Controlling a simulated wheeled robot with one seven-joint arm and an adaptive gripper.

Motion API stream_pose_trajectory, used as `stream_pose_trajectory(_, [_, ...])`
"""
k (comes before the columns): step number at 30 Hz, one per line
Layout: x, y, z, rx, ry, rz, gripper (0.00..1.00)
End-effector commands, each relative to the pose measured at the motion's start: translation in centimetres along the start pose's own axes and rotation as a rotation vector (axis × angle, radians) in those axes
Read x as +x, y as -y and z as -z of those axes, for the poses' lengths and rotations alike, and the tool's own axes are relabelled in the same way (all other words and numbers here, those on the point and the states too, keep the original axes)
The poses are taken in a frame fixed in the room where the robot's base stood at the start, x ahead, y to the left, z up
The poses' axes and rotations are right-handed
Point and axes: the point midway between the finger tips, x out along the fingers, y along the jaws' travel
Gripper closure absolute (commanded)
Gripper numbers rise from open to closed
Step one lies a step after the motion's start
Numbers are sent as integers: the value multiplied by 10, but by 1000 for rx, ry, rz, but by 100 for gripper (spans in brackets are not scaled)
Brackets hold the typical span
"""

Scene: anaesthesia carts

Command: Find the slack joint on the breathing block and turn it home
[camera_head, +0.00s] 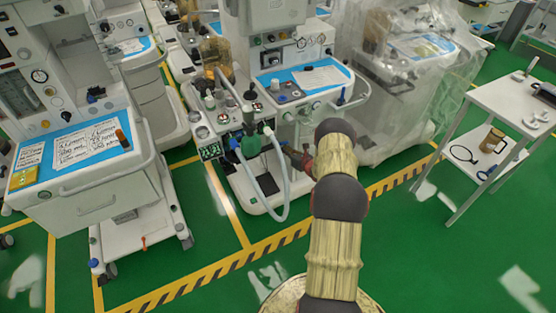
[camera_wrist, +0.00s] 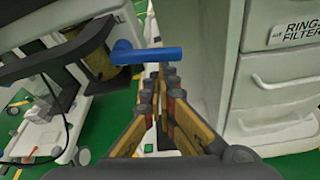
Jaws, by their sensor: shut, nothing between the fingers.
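The breathing block (camera_head: 226,116) sits on the left side of the middle anaesthesia cart in the head view, with several ports, knobs and small gauges. A pale hose (camera_head: 286,190) loops down from it, and a green bag (camera_head: 249,146) hangs below it. Which joint is slack cannot be told at this size. My gripper (camera_head: 289,153) is low beside the hose at the cart's front. In the wrist view my gripper (camera_wrist: 160,78) is shut and empty. A blue T-shaped handle (camera_wrist: 146,55) shows just beyond and above the fingertips; contact cannot be told.
A white drawer unit (camera_wrist: 285,75) stands close on the right in the wrist view. Another cart (camera_head: 90,185) stands at left, a plastic-covered one (camera_head: 405,90) behind right, and a white side table (camera_head: 500,110) at far right. Green floor (camera_head: 420,260) is open in front.

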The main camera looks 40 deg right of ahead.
Motion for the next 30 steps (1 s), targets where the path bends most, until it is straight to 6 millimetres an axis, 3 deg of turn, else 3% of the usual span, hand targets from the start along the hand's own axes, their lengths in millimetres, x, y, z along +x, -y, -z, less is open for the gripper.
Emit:
stream_pose_trajectory(1, [0, 3, -7, -3, 8, 2, 100])
stream_pose_trajectory(13, [-1, 5, -10, -1, 6, 1, 100])
stream_pose_trajectory(25, [-1, 5, -9, 0, 6, 1, 100])
stream_pose_trajectory(30, [1, 8, 0, 0, 5, -1, 100])
